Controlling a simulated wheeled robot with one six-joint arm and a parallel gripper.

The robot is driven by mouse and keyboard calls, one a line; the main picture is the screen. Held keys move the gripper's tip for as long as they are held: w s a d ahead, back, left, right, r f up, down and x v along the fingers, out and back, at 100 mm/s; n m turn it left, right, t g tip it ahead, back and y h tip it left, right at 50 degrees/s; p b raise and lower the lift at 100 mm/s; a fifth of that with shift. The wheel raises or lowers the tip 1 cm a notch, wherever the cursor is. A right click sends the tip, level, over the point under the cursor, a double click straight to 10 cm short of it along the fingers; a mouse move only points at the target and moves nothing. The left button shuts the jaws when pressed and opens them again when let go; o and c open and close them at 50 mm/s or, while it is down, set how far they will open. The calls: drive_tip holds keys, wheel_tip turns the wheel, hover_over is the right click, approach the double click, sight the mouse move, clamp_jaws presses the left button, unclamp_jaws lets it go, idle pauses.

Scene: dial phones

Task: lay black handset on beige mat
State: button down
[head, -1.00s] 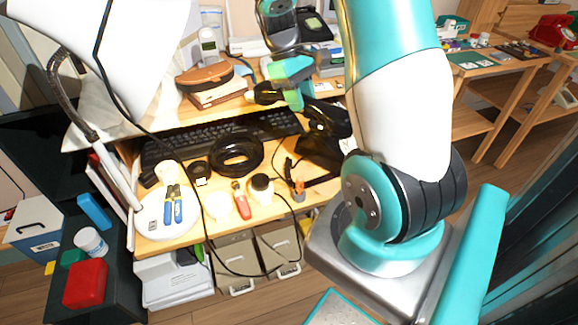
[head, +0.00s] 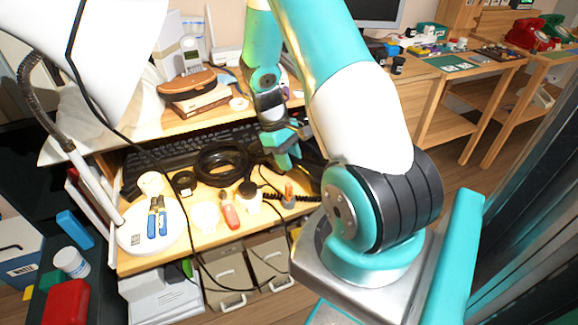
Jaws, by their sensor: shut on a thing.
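My gripper (head: 284,158) hangs low over the right part of the wooden desk, teal fingers pointing down. It is shut on the black handset, which is mostly hidden by the fingers and blends with dark parts behind. Dark shapes show just right of the fingers, and I cannot tell where handset ends and phone begins. A black coiled cord (head: 291,199) lies near the desk's front edge below the gripper. I cannot make out a beige mat in this view.
A brown case (head: 187,82) lies on the shelf. A green mat (head: 447,63) lies on a table at the right.

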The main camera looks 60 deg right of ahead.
drive_tip(key=shift+f, duration=1.25)
drive_tip(key=shift+f, duration=0.15)
drive_tip(key=c, duration=0.8)
unclamp_jaws()
drive_tip(key=p+v, duration=0.1)
drive_tip(key=v, duration=1.1)
